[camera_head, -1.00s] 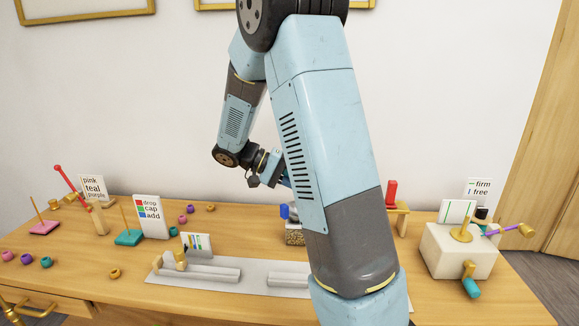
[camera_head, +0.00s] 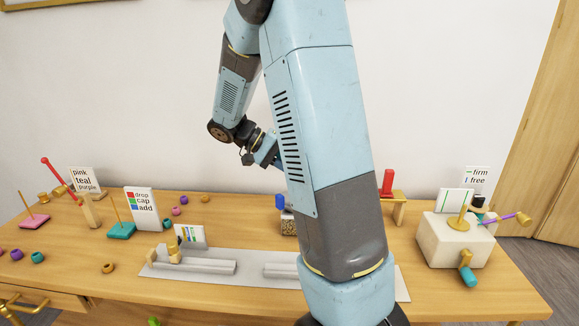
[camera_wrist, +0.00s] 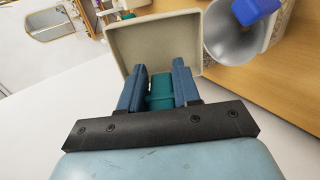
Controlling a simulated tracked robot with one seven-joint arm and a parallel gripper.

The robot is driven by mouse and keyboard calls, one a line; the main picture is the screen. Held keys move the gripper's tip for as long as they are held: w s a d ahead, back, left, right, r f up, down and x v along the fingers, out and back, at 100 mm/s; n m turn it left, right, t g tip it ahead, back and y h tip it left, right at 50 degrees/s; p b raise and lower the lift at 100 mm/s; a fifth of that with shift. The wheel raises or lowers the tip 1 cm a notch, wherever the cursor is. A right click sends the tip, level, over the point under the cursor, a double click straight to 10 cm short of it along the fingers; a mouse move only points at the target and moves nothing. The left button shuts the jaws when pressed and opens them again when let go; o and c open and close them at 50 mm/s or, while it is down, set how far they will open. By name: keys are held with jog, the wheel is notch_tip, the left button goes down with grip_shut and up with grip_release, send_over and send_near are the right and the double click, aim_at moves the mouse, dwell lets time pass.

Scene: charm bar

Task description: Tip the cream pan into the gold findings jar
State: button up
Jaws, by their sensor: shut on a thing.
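The cream pan (camera_wrist: 155,42) is a shallow square tray with a teal handle (camera_wrist: 160,92). My gripper (camera_wrist: 159,68) is shut on that handle in the wrist view. The pan's inside faces the wrist camera and looks empty. A grey funnel (camera_wrist: 222,38) is just right of the pan, with a blue block (camera_wrist: 255,10) over its mouth. In the head view a jar with gold-speckled contents (camera_head: 289,225) stands on the table, partly hidden by my arm. The blue block (camera_head: 281,202) shows above it. The pan is hidden behind my arm there.
A grey mat with rails (camera_head: 200,278) lies in front of the jar. A white block with a gold post (camera_head: 452,240) is at right, a red-topped wooden stand (camera_head: 398,208) behind. Sign cards, pegs and loose beads fill the left side.

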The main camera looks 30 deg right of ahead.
jog(key=t+y, duration=0.1)
jog(key=s+d+r+t+y, duration=0.1)
jog(key=d+r+y, duration=0.1)
jog(key=y, duration=0.1)
jog(key=shift+s+t, duration=0.25)
jog(key=shift+t, duration=0.15)
jog(key=t+y, duration=0.1)
jog(key=s+d+r+t+y, duration=0.1)
jog(key=y, duration=0.1)
jog(key=d+t+y, duration=0.1)
jog(key=y, duration=0.1)
jog(key=shift+s+r+t, duration=0.15)
jog(key=shift+r+t, duration=0.05)
jog(key=shift+t, duration=0.2)
jog(key=shift+a, duration=0.15)
